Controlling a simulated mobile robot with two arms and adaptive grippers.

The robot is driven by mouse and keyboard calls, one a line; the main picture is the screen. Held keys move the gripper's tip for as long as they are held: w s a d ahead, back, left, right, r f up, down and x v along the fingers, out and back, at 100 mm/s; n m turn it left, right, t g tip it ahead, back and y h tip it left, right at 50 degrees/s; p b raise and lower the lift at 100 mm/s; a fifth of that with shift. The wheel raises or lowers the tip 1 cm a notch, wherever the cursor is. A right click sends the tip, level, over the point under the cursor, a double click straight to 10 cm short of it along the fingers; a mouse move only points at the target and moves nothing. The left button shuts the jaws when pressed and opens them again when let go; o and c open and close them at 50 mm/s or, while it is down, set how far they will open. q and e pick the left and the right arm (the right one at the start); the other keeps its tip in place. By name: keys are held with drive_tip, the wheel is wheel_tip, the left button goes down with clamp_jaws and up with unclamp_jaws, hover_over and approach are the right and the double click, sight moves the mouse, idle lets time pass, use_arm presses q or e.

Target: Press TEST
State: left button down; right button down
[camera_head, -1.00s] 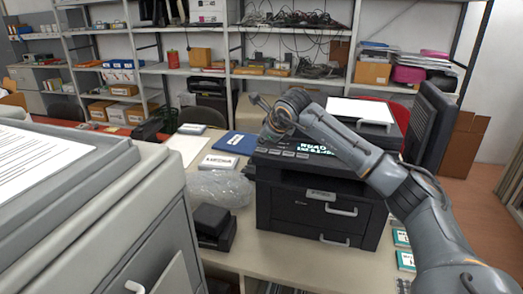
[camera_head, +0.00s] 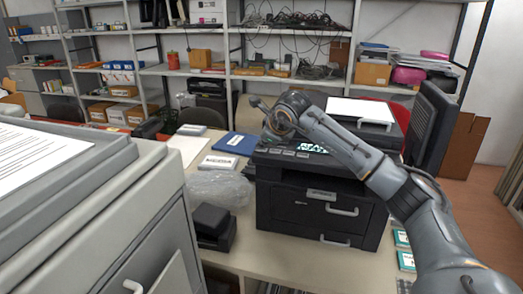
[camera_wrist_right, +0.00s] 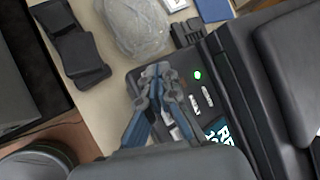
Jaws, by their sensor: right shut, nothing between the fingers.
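The black printer (camera_head: 318,207) stands on the table, with a lit display (camera_head: 312,147) and a row of small light keys (camera_head: 288,152) on its top front panel. My right gripper (camera_head: 258,103) is over the panel's left part in the head view. In the wrist view the right gripper (camera_wrist_right: 156,74) is shut and empty, in front of the panel. Pale keys (camera_wrist_right: 195,104) and a green light (camera_wrist_right: 197,75) show right of its fingertips. The fingers hide part of the key row. I cannot read a TEST label or tell whether the fingertips touch a key. My left gripper is out of view.
A clear plastic bag (camera_head: 217,188) and a black desk device (camera_head: 212,226) lie left of the printer. A blue folder (camera_head: 236,143) lies behind the bag. A dark monitor (camera_head: 430,125) stands right. A large grey machine (camera_head: 120,215) fills the left foreground.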

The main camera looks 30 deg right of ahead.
sight(263, 150)
drive_tip(key=shift+f, duration=0.35)
drive_tip(key=shift+r, duration=0.15)
idle(0.3)
drive_tip(key=shift+r+p, duration=0.3)
drive_tip(key=shift+r, duration=0.4)
drive_tip(key=shift+r, duration=0.1)
wheel_tip(263, 150, up, 5)
drive_tip(key=p, duration=0.3)
drive_tip(key=shift+p, duration=0.3)
idle(0.5)
